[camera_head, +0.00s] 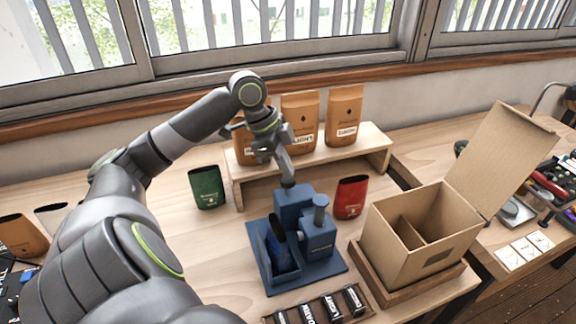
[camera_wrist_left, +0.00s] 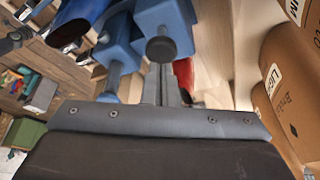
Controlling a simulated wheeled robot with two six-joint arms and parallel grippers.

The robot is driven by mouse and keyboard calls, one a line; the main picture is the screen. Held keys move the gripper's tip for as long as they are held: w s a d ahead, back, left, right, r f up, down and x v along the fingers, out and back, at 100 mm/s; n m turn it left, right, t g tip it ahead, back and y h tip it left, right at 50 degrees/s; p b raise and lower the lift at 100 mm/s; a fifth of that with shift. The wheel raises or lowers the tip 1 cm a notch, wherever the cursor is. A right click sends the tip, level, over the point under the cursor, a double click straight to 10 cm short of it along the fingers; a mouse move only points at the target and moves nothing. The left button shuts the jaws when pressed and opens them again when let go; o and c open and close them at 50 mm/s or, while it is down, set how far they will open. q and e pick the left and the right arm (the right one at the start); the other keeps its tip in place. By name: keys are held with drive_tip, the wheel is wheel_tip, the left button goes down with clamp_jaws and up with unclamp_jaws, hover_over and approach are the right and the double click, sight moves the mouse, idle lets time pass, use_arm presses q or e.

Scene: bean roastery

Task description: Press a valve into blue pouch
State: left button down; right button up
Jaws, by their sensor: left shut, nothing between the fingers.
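The blue pouch (camera_head: 276,252) stands in the blue valve press (camera_head: 318,240), its dark open mouth tilted upward. It also shows at the top left of the wrist view (camera_wrist_left: 82,14). My left gripper (camera_head: 287,178) is shut and empty, pointing down over the rear column of the press. Its fingertips are at or just above the column's top; I cannot tell whether they touch. In the wrist view the shut fingers (camera_wrist_left: 161,84) reach toward the press (camera_wrist_left: 165,18) and its dark round knob (camera_wrist_left: 161,49). No valve can be made out. My right gripper is out of view.
A green pouch (camera_head: 206,188) stands left of the press, a red pouch (camera_head: 350,198) right of it. Several brown bags (camera_head: 343,116) stand on a wooden riser (camera_head: 376,146) behind. An open cardboard box (camera_head: 442,262) is at right, a label tray (camera_head: 318,307) in front.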

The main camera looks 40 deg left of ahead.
use_arm(q)
drive_tip(key=shift+f+b, duration=0.7)
drive_tip(key=shift+f, duration=1.05)
drive_tip(key=shift+r, duration=0.1)
wheel_tip(320, 180, up, 6)
drive_tip(key=p, duration=0.7)
drive_tip(key=shift+r, duration=0.1)
